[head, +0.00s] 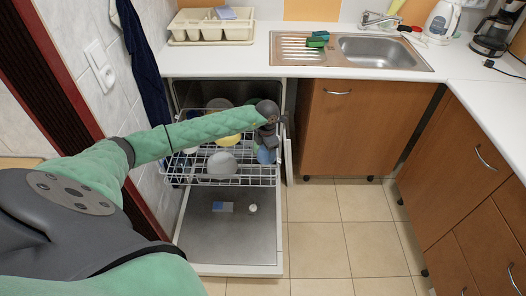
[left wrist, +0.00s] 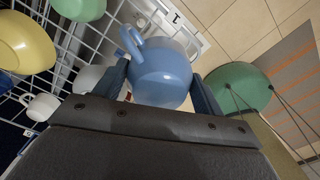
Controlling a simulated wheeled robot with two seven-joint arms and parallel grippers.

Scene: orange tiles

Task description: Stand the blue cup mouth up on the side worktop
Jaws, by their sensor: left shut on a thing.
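The blue cup (left wrist: 162,75) is between the two fingers of my left gripper (left wrist: 160,88) in the left wrist view, its handle toward the upper left. My left gripper is shut on it. In the head view the gripper (head: 270,138) is over the right side of the dishwasher rack, and the blue cup (head: 265,155) shows partly below it. The cup's mouth is hard to make out. The side worktop (head: 495,95) runs along the right, pale and mostly bare. My right gripper is not in view.
The open dishwasher's rack (head: 225,181) holds a yellow bowl (head: 228,141), a pale bowl (head: 222,163) and other dishes. Its door (head: 225,245) lies lowered in front. The sink (head: 377,52), kettle (head: 442,20) and coffee maker (head: 492,36) stand at the back.

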